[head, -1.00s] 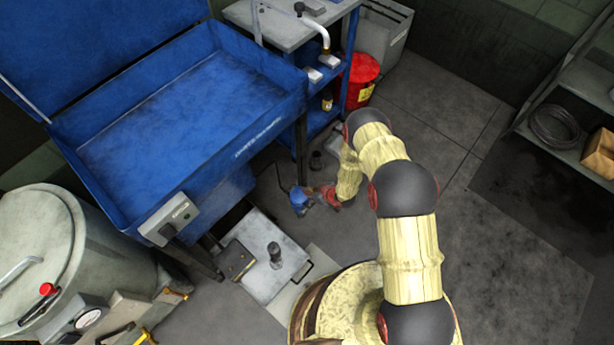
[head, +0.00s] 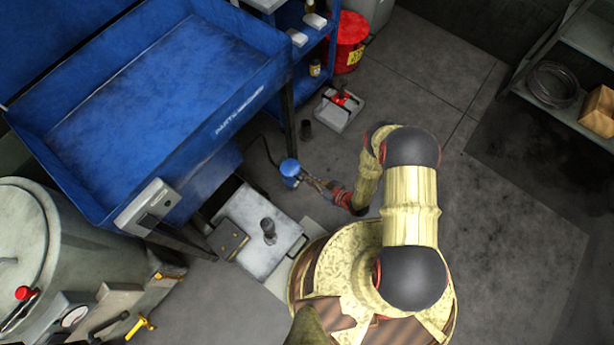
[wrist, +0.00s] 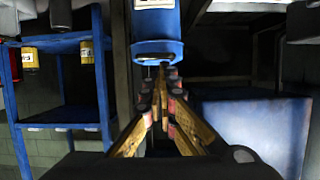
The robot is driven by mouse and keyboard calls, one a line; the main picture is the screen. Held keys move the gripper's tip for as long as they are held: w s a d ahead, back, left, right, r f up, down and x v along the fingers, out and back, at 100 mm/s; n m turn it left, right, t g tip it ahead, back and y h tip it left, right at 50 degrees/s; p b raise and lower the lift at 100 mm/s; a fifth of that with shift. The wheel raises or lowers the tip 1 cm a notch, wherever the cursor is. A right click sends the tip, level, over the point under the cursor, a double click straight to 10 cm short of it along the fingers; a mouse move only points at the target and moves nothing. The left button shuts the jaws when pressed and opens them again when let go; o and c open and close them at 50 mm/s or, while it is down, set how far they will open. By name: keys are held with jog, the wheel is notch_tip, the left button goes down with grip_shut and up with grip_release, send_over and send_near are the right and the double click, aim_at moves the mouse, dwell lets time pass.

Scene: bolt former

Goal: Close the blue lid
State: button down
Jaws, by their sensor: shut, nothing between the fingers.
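The blue lid (head: 70,38) stands raised at the top left of the head view, behind the blue parts-washer basin (head: 150,110). The basin is open and its floor shows. My gripper (head: 306,178) is low, to the right of the basin and well away from the lid. Its fingers point left toward a small blue canister (head: 290,171). In the wrist view my gripper (wrist: 161,78) has its fingertips together with nothing between them. The canister (wrist: 158,42) is just ahead of the tips there; I cannot tell whether they touch. The lid is not clear in the wrist view.
A metal box (head: 258,240) and a grey drum (head: 30,240) are near the basin. A control box (head: 148,205) is on the basin's front. A blue shelf (wrist: 62,117), red bin (head: 347,42) and grey tray (head: 338,110) are beyond. Open floor (head: 510,220) lies right.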

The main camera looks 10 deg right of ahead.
jog(key=shift+s+d+f+t+y, duration=0.1)
jog(key=shift+f+t+y, duration=0.05)
jog(key=shift+f, duration=0.7)
jog(key=shift+s+d+f+t+y, duration=0.1)
jog(key=shift+f+t+y, duration=0.05)
jog(key=shift+f, duration=0.65)
jog(key=shift+f, duration=0.15)
